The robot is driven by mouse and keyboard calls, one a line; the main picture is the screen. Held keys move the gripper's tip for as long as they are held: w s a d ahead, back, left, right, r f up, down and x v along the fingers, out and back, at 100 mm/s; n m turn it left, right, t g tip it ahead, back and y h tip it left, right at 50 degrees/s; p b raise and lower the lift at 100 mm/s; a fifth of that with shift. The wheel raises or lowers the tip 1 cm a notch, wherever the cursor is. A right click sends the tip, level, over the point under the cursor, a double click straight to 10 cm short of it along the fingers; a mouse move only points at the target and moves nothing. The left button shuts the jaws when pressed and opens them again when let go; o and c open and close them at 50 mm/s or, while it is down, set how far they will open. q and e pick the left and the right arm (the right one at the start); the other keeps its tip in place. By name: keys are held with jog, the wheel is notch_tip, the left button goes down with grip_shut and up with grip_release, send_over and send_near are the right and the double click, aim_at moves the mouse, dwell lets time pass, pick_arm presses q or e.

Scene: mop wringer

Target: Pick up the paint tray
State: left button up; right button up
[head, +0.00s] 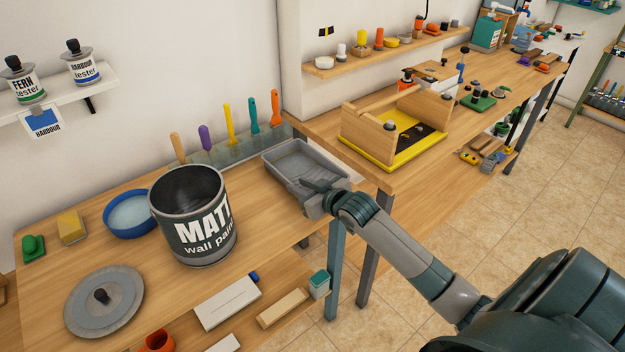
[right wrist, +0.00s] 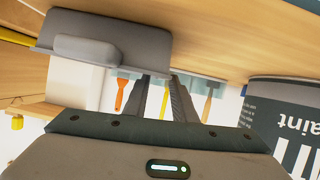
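The grey paint tray (head: 283,158) lies on the wooden bench at its right end, in front of a rack of scrapers. It also shows in the right wrist view (right wrist: 110,32), at the upper left. My right gripper (head: 318,193) is at the tray's near right edge, its fingers close to the rim. In the right wrist view the two fingers (right wrist: 162,82) stand apart with a gap between them, the left one overlapping the tray's outline. I cannot tell whether they touch it. My left gripper is not in view.
A large matt wall paint can (head: 207,232) stands left of the tray, also seen in the right wrist view (right wrist: 285,100). A blue bowl (head: 129,214) and a round lid (head: 104,302) are further left. A yellow-based wooden box (head: 392,142) stands on the bench to the right.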

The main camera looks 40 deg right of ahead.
aim_at(289, 181)
jog(key=shift+w+f, duration=0.15)
jog(key=shift+w, duration=0.1)
jog(key=shift+w, duration=0.1)
jog(key=shift+w+a+p, duration=0.1)
jog(key=shift+w+p, duration=0.3)
jog(key=shift+w, duration=0.05)
jog(key=p+x, duration=0.1)
jog(key=x, duration=0.2)
jog(key=shift+a, duration=0.1)
jog(key=shift+w+f, duration=0.3)
jog(key=shift+w, duration=0.2)
jog(key=shift+r, duration=0.1)
grip_shut()
